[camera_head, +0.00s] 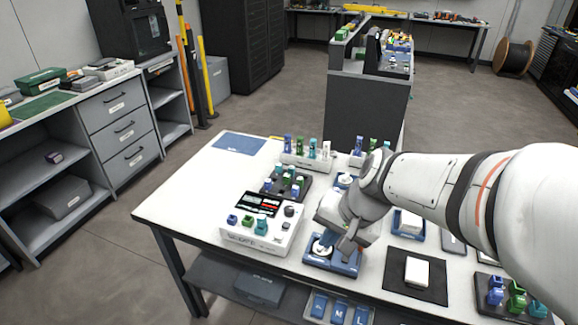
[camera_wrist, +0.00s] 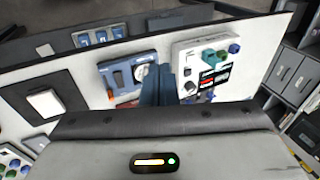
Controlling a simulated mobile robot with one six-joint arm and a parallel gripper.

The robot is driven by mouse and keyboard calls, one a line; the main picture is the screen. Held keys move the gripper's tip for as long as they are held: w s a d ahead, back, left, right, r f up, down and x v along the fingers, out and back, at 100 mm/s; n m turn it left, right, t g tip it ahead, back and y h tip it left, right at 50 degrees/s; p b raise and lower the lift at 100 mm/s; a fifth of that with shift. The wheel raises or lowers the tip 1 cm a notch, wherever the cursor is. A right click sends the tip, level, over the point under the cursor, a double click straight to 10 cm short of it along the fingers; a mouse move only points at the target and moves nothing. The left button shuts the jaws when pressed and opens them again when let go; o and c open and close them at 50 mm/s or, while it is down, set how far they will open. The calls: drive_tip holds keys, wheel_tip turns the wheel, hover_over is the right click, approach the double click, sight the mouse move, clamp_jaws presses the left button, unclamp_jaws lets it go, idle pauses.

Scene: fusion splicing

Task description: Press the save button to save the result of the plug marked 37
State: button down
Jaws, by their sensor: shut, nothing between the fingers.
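The white splicing machine (camera_head: 246,236) stands on the white table, with a dark screen showing red and green marks (camera_head: 262,204). Blue, green and teal plugs sit along its top, and dark buttons are at its right side. I cannot read which button is save, nor any 37. The machine also shows in the wrist view (camera_wrist: 186,49), upside down. My gripper (camera_head: 326,236) is shut and empty, just right of the machine, by a blue fixture (camera_head: 344,267) with a white disc. In the wrist view my blue fingers (camera_wrist: 157,84) point between fixture and machine, hiding part of both.
A dark rack of plugs (camera_head: 270,189) stands behind the machine. White strips with upright plugs (camera_head: 296,160) stand farther back. A black mat (camera_head: 396,287) with a white block lies to the right. The table's left part near the blue sheet (camera_head: 239,143) is mostly clear.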

drive_tip(key=w+a+f+m+t+y+p, duration=0.1)
drive_tip(key=w+a+m+y, duration=0.15)
drive_tip(key=w, duration=0.25)
drive_tip(key=w+a+m+y+p, duration=0.1)
drive_tip(key=w+a+m, duration=0.3)
drive_tip(key=w, duration=0.2)
drive_tip(key=m+t, duration=0.2)
drive_tip(key=m, duration=0.5)
hover_over(286, 226)
drive_tip(key=d, duration=0.1)
wheel_tip(286, 226, down, 4)
drive_tip(key=shift+r+n, duration=0.15)
drive_tip(key=shift+n, duration=0.1)
wheel_tip(286, 226, down, 8)
drive_tip(key=b, duration=0.6)
drive_tip(key=shift+b, duration=0.3)
drive_tip(key=shift+f+b, duration=0.4)
drive_tip(key=shift+f, duration=0.1)
drive_tip(key=shift+f+b, duration=0.3)
drive_tip(key=shift+b, duration=0.3)
